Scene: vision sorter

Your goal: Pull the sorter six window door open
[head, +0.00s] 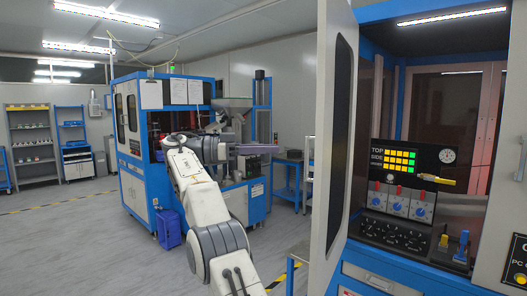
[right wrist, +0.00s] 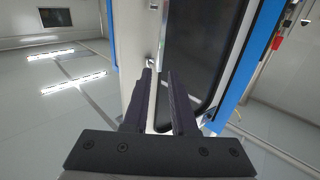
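The window door (head: 327,150) is a tall white-framed panel with a dark, rounded window (head: 341,100). It stands swung out from the blue-framed cabinet at the right of the head view, leaving the inside exposed. My right gripper (head: 268,149) is stretched out left of the door and looks apart from it. In the right wrist view, the two dark fingers (right wrist: 160,85) are parted with a gap and nothing visibly held between them. Beyond them are a pale door frame, a small metal fitting (right wrist: 151,62) and a dark window (right wrist: 190,50). My left gripper is not in view.
Inside the open cabinet is a control panel (head: 411,164) with yellow and green lights and blue knobs. Another blue-framed machine (head: 133,165) stands behind my right arm. A blue bin (head: 168,228) is on the floor beside it. The floor at left is clear.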

